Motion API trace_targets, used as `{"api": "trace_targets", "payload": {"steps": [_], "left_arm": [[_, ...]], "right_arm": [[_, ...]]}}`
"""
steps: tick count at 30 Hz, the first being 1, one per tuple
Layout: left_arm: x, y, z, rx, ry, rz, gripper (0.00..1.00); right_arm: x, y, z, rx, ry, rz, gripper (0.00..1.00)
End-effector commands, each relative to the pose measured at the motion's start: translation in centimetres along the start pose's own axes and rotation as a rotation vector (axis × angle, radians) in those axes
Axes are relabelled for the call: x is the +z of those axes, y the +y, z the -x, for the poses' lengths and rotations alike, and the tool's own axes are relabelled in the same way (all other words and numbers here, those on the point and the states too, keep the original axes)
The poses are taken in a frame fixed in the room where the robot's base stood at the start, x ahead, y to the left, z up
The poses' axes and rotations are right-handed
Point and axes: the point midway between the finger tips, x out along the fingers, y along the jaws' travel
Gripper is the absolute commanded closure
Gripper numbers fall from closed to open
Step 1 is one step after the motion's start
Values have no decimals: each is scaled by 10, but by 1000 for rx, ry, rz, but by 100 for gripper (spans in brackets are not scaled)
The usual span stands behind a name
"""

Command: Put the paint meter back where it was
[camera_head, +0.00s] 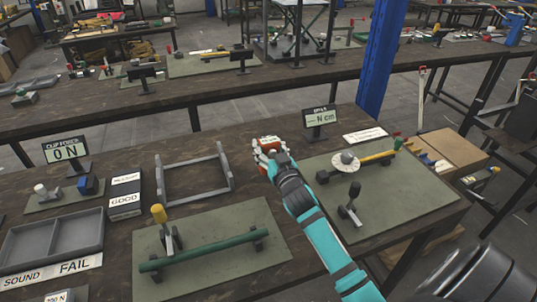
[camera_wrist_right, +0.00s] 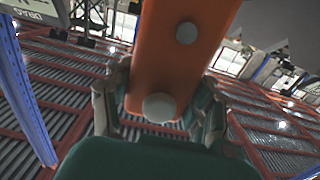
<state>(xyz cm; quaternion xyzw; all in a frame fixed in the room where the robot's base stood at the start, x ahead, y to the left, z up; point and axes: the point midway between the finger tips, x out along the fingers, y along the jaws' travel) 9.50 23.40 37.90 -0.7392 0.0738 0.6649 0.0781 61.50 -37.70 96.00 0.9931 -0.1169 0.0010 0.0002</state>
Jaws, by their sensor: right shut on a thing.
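The paint meter, a small orange-red device (camera_head: 267,141), is in my right gripper (camera_head: 268,151). In the head view it is at the middle of the front workbench, left of the "N cm" display. In the wrist view its orange body with two round grey buttons (camera_wrist_right: 178,60) fills the middle, between the fingers of the right gripper (camera_wrist_right: 160,105). The fingers are shut on it. The gripper covers part of it in the head view, and I cannot tell whether it touches the bench. My left gripper is not in view.
The "N cm" display (camera_head: 320,118) stands right of the meter. A grey metal frame (camera_head: 193,193) lies left of it. Green mats with fixtures (camera_head: 225,275) (camera_head: 415,205) lie in front and at right. A blue post (camera_head: 383,60) rises behind. Bare bench shows between frame and gripper.

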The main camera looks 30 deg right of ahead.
Motion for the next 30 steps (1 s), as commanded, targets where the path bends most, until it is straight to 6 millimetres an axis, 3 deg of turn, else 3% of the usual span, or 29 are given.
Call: {"api": "trace_targets", "payload": {"steps": [5,17,18,23,30], "left_arm": [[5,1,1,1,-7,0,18],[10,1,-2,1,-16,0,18],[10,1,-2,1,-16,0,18],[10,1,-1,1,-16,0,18],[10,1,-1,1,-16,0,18]], "right_arm": [[24,0,1,0,-3,-2,83],[31,-1,1,0,-2,-1,83],[31,0,1,0,-3,-1,43],[31,-1,1,0,-3,-1,22],[30,-1,1,0,-3,-1,22]]}}
